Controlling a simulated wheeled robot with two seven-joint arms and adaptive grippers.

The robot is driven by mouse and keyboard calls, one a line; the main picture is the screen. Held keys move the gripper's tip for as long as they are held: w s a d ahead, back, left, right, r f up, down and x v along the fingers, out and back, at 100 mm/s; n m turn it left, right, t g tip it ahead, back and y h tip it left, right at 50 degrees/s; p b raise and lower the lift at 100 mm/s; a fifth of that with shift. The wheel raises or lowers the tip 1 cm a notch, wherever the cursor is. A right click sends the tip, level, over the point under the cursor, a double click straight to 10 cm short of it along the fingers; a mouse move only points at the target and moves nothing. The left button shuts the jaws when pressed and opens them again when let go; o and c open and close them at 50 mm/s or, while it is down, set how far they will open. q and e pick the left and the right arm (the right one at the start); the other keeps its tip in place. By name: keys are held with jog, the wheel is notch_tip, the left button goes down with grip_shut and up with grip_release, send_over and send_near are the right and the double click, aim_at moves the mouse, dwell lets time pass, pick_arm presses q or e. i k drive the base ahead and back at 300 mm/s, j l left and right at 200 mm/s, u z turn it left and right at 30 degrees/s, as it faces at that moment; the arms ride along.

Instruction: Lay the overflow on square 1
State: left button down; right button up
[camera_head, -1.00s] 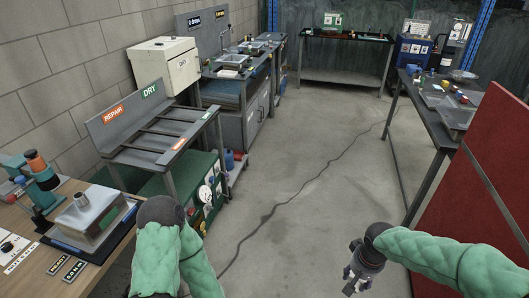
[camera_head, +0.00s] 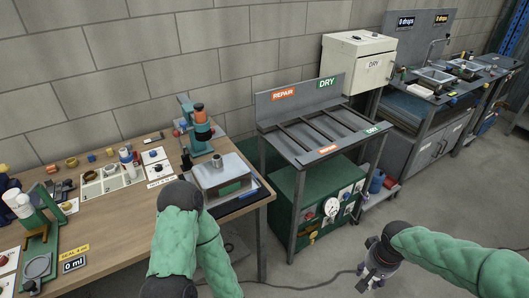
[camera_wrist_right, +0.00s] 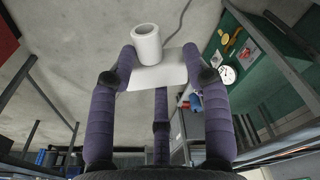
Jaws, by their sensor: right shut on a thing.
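My right gripper (camera_head: 378,278) is above the floor at the lower right of the head view. In the right wrist view its purple fingers (camera_wrist_right: 160,85) are shut on a pale piece, which I take to be the overflow (camera_wrist_right: 150,45): a flat plate with a short round tube on it. The fingers hide part of the plate. My left arm rises at the bottom centre of the head view, and its gripper is not visible.
A wooden bench (camera_head: 110,215) on the left holds a grey metal basin-like block (camera_head: 222,178), a teal press (camera_head: 200,130) and a small parts tray (camera_head: 108,180). A slatted rack (camera_head: 320,135) labelled REPAIR and DRY stands right of it. A white cabinet (camera_head: 358,62) is behind. Floor is open at lower right.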

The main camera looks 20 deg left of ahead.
aim_at(91, 191)
jog(key=u, duration=1.85)
